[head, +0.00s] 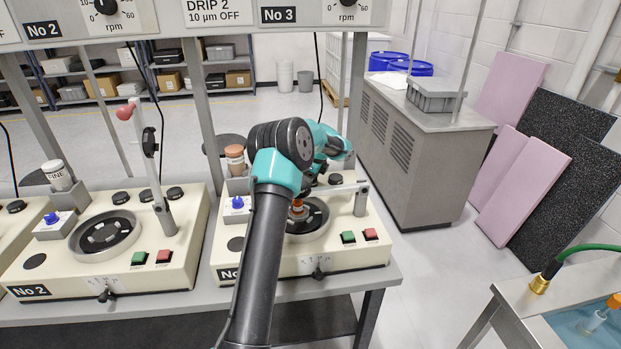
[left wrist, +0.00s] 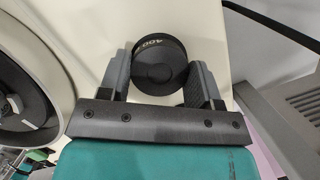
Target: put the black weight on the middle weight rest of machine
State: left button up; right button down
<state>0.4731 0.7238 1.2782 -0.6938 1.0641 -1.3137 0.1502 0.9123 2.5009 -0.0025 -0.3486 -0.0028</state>
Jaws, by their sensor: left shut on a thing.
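A black round weight (left wrist: 158,72) marked 400 sits between the two grey fingers of my left gripper (left wrist: 158,82) in the left wrist view. The gripper is shut on it, above or at the cream top of the machine; I cannot tell if the weight touches it. In the head view my left arm reaches over the machine marked No 3 (head: 330,262), and its teal wrist hides the gripper fingers. A black weight (head: 335,179) shows beside the wrist at the back of this machine. The middle weight rest cannot be made out clearly. My right gripper is not in view.
The neighbouring machine No 2 (head: 105,272) carries several black weights along its back edge. The round black dish (head: 312,218) lies partly behind my arm. A grey cabinet (head: 420,150) stands behind, right.

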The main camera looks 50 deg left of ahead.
pick_arm(q)
jog(key=o, duration=1.2)
jog(key=shift+f, duration=0.15)
jog(key=v, duration=1.2)
jog(key=shift+w, duration=0.1)
